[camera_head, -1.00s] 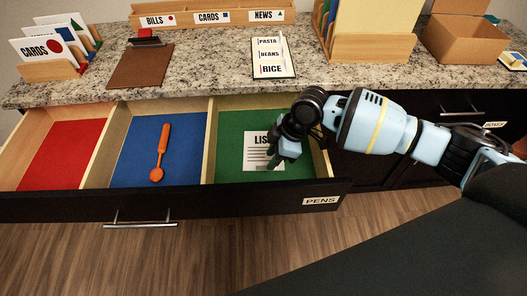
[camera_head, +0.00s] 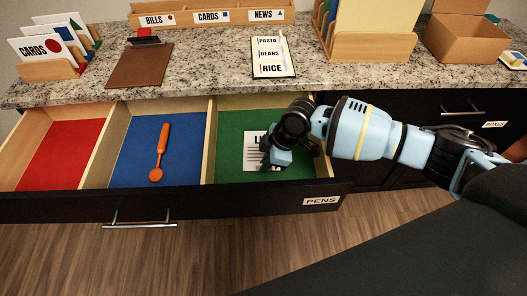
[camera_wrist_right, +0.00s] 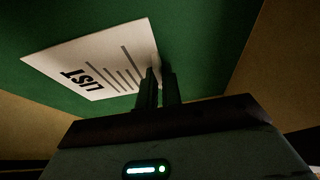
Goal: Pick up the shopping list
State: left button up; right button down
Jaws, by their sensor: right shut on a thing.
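A white sheet headed LIST (camera_head: 251,148) lies in the green compartment of the open drawer. My right gripper (camera_head: 268,164) is down in that compartment, over the sheet's right part, and hides some of it. In the right wrist view, the two fingers of the gripper (camera_wrist_right: 155,82) are close together at the edge of the sheet (camera_wrist_right: 88,62), shut on it. Whether the sheet is lifted off the green floor cannot be told. My left gripper is not in view.
The open drawer (camera_head: 270,200) also has a red compartment (camera_head: 65,155) and a blue one holding an orange spoon-like tool (camera_head: 161,150). On the counter stand a PASTA, BEANS, RICE card (camera_head: 272,57), a clipboard (camera_head: 140,65), card holders and boxes.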

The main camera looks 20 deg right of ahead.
notch_tip(320, 180, up, 10)
jog(key=p, duration=0.1)
jog(key=s+d+r+m+t+h, duration=0.3)
jog(key=s+r+m, duration=0.5)
jog(key=m, duration=0.6)
notch_tip(320, 180, up, 3)
jog(key=shift+s+d+f+h, duration=0.15)
jog(key=shift+s+d+h, duration=0.15)
jog(key=shift+d+h, duration=0.55)
